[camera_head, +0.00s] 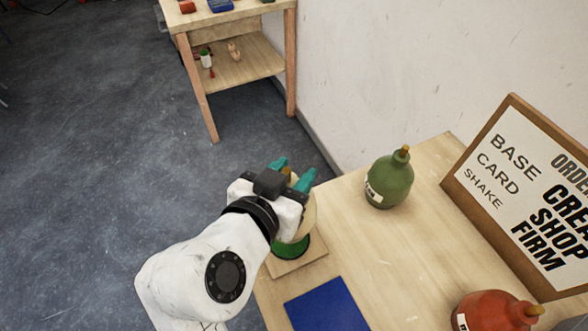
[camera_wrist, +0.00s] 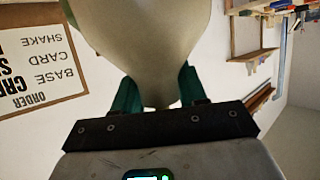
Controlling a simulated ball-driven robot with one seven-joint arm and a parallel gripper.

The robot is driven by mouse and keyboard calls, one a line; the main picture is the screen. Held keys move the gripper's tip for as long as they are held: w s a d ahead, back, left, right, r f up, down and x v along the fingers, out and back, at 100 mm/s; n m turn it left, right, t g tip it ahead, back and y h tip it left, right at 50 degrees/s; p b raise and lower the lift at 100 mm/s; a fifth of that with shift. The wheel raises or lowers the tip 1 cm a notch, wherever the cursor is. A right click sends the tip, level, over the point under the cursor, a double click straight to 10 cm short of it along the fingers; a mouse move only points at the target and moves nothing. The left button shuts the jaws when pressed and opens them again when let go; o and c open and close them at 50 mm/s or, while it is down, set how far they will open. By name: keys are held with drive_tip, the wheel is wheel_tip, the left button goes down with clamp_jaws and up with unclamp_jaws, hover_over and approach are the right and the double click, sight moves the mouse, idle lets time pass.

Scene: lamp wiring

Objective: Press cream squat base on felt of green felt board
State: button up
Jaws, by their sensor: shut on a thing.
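My gripper (camera_head: 292,173) has teal fingers shut on the cream squat base (camera_head: 308,216). The base shows large in the wrist view (camera_wrist: 155,45), its narrow part between the two fingers (camera_wrist: 158,92). The green felt board is a small square wooden board (camera_head: 304,258) with a round green felt (camera_head: 290,251) on it, at the table's near left corner. The base is directly over the felt and hides part of it. I cannot tell whether base and felt touch. My gripper and wrist hide much of the base in the head view.
A blue mat (camera_head: 328,306) lies beside the board. A green bottle (camera_head: 389,181) stands towards the back and a red bottle (camera_head: 490,312) at the lower right. A framed order sign (camera_head: 530,190) leans at the right. The table's middle (camera_head: 390,250) is clear.

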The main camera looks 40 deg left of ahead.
drive_tip(key=shift+s+f+b, duration=0.1)
drive_tip(key=shift+f+b, duration=2.85)
drive_tip(key=shift+f, duration=0.1)
drive_tip(key=o, duration=0.6)
drive_tip(key=shift+c, duration=0.2)
clamp_jaws()
drive_tip(key=shift+f, duration=0.1)
